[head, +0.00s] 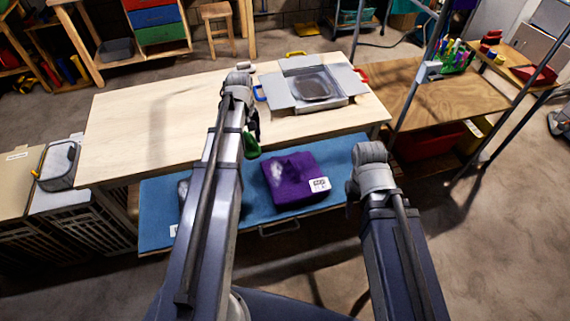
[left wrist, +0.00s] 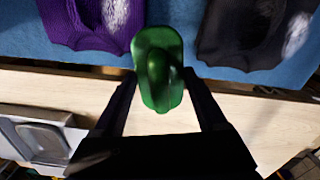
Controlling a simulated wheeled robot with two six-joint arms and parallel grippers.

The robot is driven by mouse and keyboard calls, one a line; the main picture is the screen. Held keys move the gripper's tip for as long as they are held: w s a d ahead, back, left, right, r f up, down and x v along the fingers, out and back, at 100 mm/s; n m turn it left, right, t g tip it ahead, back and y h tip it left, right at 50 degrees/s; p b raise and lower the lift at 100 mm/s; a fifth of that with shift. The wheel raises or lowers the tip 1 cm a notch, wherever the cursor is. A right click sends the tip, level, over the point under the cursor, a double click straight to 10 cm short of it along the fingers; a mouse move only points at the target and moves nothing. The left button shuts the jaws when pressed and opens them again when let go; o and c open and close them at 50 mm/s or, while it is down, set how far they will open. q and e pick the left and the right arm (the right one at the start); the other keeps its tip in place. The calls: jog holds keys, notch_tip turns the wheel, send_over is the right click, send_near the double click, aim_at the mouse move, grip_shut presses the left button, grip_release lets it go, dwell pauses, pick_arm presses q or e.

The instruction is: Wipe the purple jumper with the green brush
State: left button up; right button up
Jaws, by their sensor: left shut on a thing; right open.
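The purple jumper (head: 292,178) lies folded on a blue surface (head: 330,155) below the table's front edge. It has a pale patch on its upper left and a white label at its lower right corner. It also shows at the upper left of the left wrist view (left wrist: 85,22). The green brush (left wrist: 158,68) is between the fingers of my left gripper (left wrist: 158,85), which is shut on it. In the head view the brush (head: 251,146) is just left of and beyond the jumper, apart from it. My right gripper (head: 352,190) is open, right of the jumper, mostly hidden by its wrist.
A dark garment with a pale patch (left wrist: 245,30) lies beside the jumper, mostly hidden behind my left arm in the head view. The wooden table (head: 130,125) holds a grey open box (head: 345,92) at its right end. Its left part is clear.

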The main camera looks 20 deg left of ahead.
pick_arm(q)
jog(key=s+d+r+m+p, duration=0.1)
jog(key=s+d, duration=0.3)
jog(key=d, duration=0.3)
jog(key=s+d+r+m, duration=0.1)
jog(key=s+d, duration=0.3)
jog(key=d, duration=0.2)
jog(key=shift+d+m+p, duration=0.3)
jog(key=shift+d+p, duration=0.05)
jog(key=shift+p, duration=0.05)
jog(key=shift+w, duration=0.1)
